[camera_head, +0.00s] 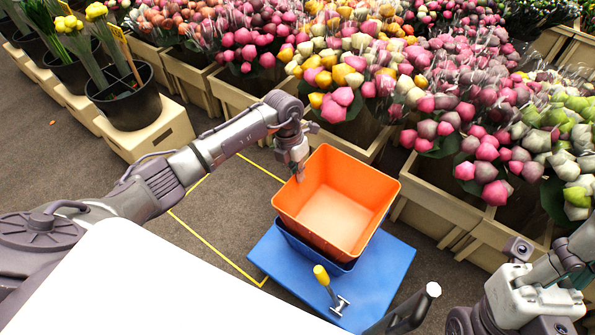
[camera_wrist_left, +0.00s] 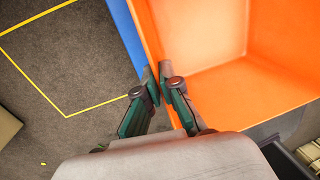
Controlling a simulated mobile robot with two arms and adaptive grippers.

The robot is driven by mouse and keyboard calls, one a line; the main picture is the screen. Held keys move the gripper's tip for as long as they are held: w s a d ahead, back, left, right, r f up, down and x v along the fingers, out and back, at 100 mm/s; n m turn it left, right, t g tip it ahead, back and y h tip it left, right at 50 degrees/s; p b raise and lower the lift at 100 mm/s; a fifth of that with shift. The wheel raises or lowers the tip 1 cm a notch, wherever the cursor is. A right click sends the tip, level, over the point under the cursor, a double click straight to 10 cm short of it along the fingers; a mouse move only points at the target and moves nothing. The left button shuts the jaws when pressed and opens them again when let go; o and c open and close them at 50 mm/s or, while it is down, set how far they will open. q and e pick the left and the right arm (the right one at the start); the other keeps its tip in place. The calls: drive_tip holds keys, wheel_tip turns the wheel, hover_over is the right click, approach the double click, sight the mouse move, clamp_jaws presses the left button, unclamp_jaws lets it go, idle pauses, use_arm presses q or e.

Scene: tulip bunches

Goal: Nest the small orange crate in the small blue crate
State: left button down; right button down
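The orange crate (camera_head: 345,190) is open at the top, empty and slightly tilted in the head view. It is directly over the small blue crate (camera_head: 312,254), whose lower front side shows beneath it. I cannot tell how deep the orange crate sits inside; the blue crate's inside is hidden. My left gripper (camera_head: 298,176) is at the orange crate's left rim. In the left wrist view the fingers (camera_wrist_left: 164,86) are on either side of the orange wall (camera_wrist_left: 160,30), closed on it. At lower right, part of my right arm shows, but no right fingertips.
A blue platform (camera_head: 385,275) is under the crates. A yellow-handled tool (camera_head: 328,284) is in front of them. Wooden boxes of tulips (camera_head: 425,195) stand close behind and right. A black bucket (camera_head: 130,100) stands at left. Floor with yellow lines (camera_head: 215,245) is clear at left.

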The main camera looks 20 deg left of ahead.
use_arm(q)
drive_tip(key=c, duration=0.6)
unclamp_jaws()
idle(0.6)
wheel_tip(320, 180, up, 12)
drive_tip(key=a, duration=0.2)
drive_tip(key=shift+w, duration=0.2)
drive_tip(key=shift+a+f, duration=0.1)
drive_tip(key=shift+f, duration=0.05)
idle(1.0)
